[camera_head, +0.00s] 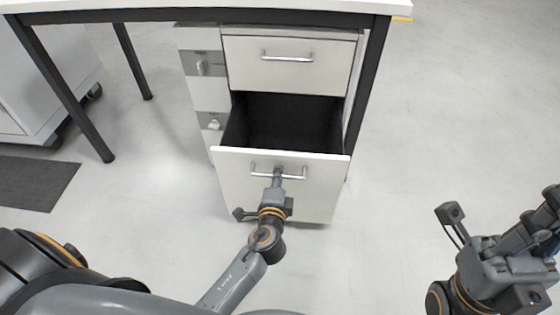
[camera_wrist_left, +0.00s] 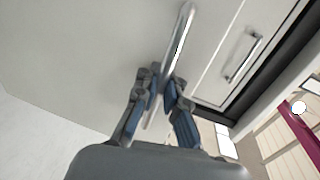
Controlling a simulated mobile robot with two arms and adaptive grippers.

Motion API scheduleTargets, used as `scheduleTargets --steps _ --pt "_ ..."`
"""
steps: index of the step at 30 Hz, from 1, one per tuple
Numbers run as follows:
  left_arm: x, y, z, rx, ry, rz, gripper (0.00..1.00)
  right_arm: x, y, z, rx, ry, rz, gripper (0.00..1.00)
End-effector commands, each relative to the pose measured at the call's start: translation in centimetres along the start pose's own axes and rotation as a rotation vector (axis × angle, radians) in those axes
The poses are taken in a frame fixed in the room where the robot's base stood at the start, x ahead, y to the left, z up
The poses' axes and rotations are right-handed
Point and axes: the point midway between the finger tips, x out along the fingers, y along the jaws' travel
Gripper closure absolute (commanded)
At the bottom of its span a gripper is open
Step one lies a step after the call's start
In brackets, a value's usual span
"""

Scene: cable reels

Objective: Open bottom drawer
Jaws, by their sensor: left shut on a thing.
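The bottom drawer (camera_head: 282,190) of the white cabinet stands pulled out, with its dark empty inside (camera_head: 285,122) showing. Its metal bar handle (camera_head: 262,172) runs across the upper part of the drawer front. My left gripper (camera_head: 278,172) is shut on the middle of this handle. In the left wrist view my left gripper (camera_wrist_left: 163,88) has its fingers on both sides of the handle bar (camera_wrist_left: 181,40). My right arm's end shows at the lower right, away from the cabinet; its fingertips cannot be made out.
The closed top drawer (camera_head: 290,67) has its own handle (camera_head: 287,58). The cabinet stands under a table (camera_head: 200,15) with black legs. A white cabinet on wheels (camera_head: 45,75) and a dark mat (camera_head: 35,182) are at the left. The floor at the right is clear.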

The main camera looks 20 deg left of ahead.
Motion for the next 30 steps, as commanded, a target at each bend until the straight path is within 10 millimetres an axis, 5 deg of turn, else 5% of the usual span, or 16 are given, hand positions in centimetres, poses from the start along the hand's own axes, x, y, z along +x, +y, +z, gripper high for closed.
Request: scheduleTargets --steps 6,12,27,28,30 --pt "-3.8 0.8 -0.1 -0.002 0.001 -0.001 1.00 0.2 0.0 0.1 -0.001 0.016 -0.002 1.00" --pt "-5.6 1.1 0.0 0.000 0.000 -0.002 1.00 0.5 0.0 0.2 -0.002 0.022 -0.004 1.00" --pt "-6.2 1.0 -0.1 -0.001 0.001 -0.004 1.00 0.8 0.0 0.0 -0.003 0.037 -0.010 1.00" --pt "-6.2 1.0 -0.1 -0.001 0.001 -0.004 0.87 0.8 0.0 0.0 -0.003 0.036 -0.011 1.00" --pt "-6.2 1.0 -0.1 -0.001 0.001 -0.004 0.81 0.8 -0.1 0.0 -0.003 0.035 -0.013 1.00"
